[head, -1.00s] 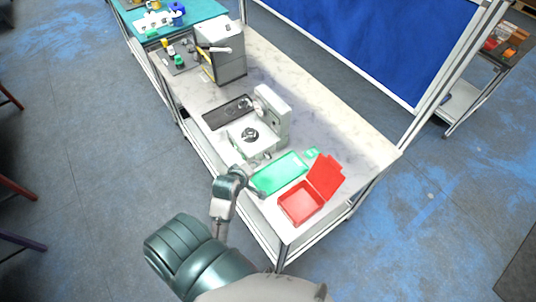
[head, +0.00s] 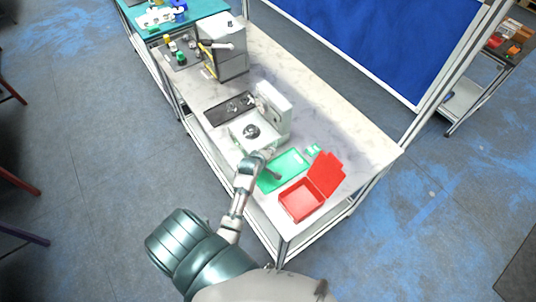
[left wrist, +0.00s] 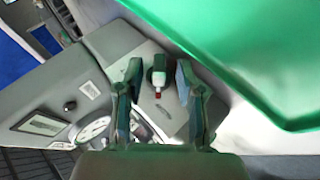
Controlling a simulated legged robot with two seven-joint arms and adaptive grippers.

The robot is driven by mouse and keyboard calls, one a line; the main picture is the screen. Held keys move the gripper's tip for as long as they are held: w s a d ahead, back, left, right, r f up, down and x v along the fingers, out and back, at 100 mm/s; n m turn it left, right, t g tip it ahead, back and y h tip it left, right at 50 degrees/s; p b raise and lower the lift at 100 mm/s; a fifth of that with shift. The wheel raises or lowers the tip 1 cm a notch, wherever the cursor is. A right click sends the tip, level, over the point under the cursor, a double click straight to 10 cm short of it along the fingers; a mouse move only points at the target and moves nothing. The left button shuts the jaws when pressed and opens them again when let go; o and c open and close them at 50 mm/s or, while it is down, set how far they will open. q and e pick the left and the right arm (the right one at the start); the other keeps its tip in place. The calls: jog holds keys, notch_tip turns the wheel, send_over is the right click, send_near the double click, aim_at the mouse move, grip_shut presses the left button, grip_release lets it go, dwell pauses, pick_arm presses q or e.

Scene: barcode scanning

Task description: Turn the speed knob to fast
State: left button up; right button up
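My left gripper (left wrist: 158,82) is open, with one finger on each side of the knob in the picture. I see gaps beside the knob and cannot tell how far ahead of the fingertips it is. In the head view, my left gripper (head: 268,154) is at the machine's near corner and hides the knob. My right gripper is not in view.
A green tray (head: 270,183) lies close beside my left gripper; its rim (left wrist: 240,95) fills the upper right of the wrist view. A red open box (head: 301,199) stands to its right. A round dial (left wrist: 93,130) is at the wrist view's lower left. A grey cabinet (head: 232,62) stands farther back.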

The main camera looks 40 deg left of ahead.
pick_arm(q)
jog(key=shift+d, duration=0.15)
grip_shut()
jog(key=shift+r, duration=0.1)
